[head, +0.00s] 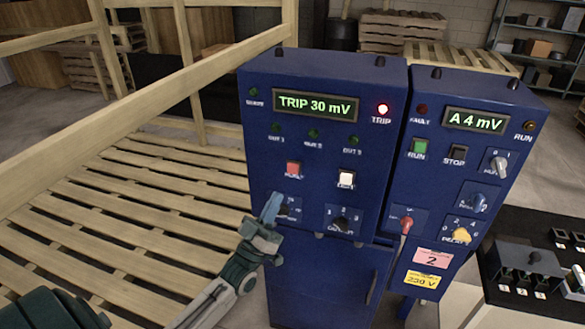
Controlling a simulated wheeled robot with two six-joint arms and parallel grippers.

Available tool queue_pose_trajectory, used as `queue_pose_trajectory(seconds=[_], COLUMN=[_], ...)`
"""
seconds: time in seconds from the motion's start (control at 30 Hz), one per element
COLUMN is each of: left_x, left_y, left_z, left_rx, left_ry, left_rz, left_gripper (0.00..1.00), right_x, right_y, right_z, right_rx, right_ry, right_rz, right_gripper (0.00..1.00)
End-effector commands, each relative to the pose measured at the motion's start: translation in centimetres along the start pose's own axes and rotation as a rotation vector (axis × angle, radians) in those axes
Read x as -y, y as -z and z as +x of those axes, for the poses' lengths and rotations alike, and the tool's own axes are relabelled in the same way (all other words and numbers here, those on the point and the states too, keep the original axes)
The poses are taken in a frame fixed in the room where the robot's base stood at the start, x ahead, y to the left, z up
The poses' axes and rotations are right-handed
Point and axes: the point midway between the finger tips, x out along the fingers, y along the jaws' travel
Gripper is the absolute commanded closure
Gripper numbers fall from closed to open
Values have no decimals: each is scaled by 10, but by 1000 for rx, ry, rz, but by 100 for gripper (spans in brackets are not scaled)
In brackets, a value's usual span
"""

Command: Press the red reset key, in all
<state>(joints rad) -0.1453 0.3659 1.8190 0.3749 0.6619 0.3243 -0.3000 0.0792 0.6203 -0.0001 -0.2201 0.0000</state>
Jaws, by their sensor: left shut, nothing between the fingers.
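The red reset key (293,169) is a small square button on the front of the left blue cabinet (315,260), left of a white key (347,178). Its label is too small to read surely. My left gripper (272,207) is shut and empty, its bluish fingertips just below and left of the red key, in front of a dark knob. The tips look apart from the red key. The cabinet display (315,102) reads TRIP 30 mV, and the red TRIP lamp (383,108) is lit. My right gripper is not in view.
A second blue cabinet (480,95) stands at right with a green RUN key (419,147), a black STOP key (456,154), several knobs and a red-handled switch (405,225). A wooden slatted pallet structure (130,225) fills the left. A dark device (530,265) sits lower right.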

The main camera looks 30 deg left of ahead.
Motion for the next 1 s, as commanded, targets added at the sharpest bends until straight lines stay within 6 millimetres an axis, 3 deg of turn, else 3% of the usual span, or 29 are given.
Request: queue_pose_trajectory(seconds=[0.47, 1.0], left_x=[4, 39], left_y=[-4, -40], left_z=[4, 51], left_rx=[-1, -2], left_ry=[-1, -1], left_rz=[1, 1], left_gripper=[100, 100], right_x=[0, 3], right_y=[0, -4], right_z=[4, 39], right_rx=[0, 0], right_ry=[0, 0], right_rz=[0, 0], right_gripper=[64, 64])
